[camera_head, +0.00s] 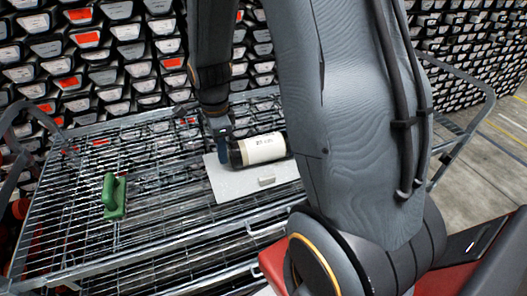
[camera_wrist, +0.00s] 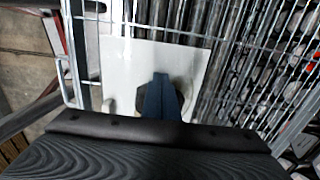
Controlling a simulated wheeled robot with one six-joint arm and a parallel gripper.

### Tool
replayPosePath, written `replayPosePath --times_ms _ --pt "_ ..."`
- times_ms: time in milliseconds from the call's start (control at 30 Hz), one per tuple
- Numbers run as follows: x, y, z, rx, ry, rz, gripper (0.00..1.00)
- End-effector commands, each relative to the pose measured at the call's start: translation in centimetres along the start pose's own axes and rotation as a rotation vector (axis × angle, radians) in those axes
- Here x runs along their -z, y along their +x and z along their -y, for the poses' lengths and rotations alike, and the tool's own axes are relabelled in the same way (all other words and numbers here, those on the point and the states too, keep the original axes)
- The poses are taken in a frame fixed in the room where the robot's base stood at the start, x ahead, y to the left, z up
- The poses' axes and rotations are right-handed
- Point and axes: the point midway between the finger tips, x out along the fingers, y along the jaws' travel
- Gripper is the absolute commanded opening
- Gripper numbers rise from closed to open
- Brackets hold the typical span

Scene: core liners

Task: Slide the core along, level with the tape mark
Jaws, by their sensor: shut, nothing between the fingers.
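The core (camera_head: 262,149) is a cylinder with a dark left end and a cream label with small print. It lies on its side on a pale sheet (camera_head: 230,186), on a wire-mesh deck. My gripper (camera_head: 223,156) points down just left of the core's dark end; I cannot tell whether it touches it. In the wrist view my blue fingers (camera_wrist: 160,97) are together and empty, over the sheet (camera_wrist: 130,60). A dark rounded part (camera_wrist: 176,98), probably the core's end, shows behind them; the rest is hidden. My arm hides the core's right end. I cannot make out the tape mark.
A small pale block (camera_head: 267,181) lies on the sheet in front of the core. Metal rails (camera_head: 455,80) edge the deck. Racks of stacked cores fill the back.

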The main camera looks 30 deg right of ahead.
Motion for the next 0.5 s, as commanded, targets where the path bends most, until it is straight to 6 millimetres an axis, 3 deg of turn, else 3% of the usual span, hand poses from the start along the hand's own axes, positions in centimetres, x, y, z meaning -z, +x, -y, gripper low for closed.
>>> replayPosePath --times_ms 167,267,500 --pt "0.01 -0.03 -0.01 0.0 0.0 0.0 0.0" --pt "0.01 -0.04 -0.01 0.0 0.0 0.0 0.16" --pt "0.0 -0.04 -0.01 0.0 0.0 0.0 0.16"
